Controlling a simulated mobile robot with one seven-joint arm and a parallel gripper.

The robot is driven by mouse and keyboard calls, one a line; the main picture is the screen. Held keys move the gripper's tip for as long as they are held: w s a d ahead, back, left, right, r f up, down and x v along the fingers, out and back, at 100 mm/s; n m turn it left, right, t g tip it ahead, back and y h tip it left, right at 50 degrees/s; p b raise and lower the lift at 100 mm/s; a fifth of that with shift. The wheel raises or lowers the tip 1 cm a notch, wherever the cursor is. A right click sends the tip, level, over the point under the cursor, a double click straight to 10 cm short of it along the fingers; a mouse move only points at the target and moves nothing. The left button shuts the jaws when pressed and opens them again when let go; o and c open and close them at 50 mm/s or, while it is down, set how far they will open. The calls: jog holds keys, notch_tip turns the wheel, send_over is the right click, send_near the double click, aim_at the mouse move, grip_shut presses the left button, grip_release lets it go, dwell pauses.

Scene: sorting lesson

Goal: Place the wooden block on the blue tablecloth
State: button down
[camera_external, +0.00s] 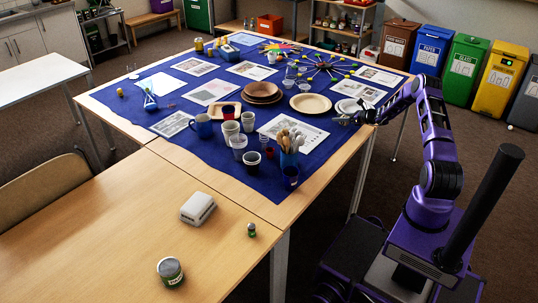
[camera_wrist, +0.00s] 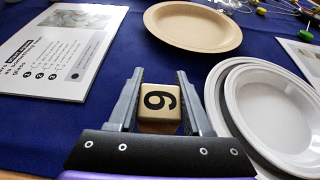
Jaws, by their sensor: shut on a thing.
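The wooden block (camera_wrist: 159,106), a small cube with a black "6" or "9" on its face, is between the two fingers of my gripper (camera_wrist: 159,100) in the wrist view. The gripper is shut on it. The blue tablecloth (camera_wrist: 150,62) lies behind and around the block in that view; I cannot tell whether the block touches it. In the external view my gripper (camera_external: 350,118) is over the right edge of the blue tablecloth (camera_external: 222,145), beside the white plates. The block cannot be made out there.
White plates (camera_wrist: 272,112) lie close to the right of my gripper. A beige plate (camera_wrist: 192,26) lies ahead, and a printed sheet (camera_wrist: 62,50) lies at left. A cup of wooden cutlery (camera_external: 290,148) and several cups stand nearer the front. Bare cloth shows between sheet and plates.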

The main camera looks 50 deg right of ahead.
jog(key=shift+f, duration=0.6)
jog(key=shift+f, duration=0.2)
jog(key=shift+c, duration=1.7)
grip_release()
jog(key=shift+r, duration=0.3)
jog(key=p+v, duration=0.1)
jog(key=v, duration=1.1)
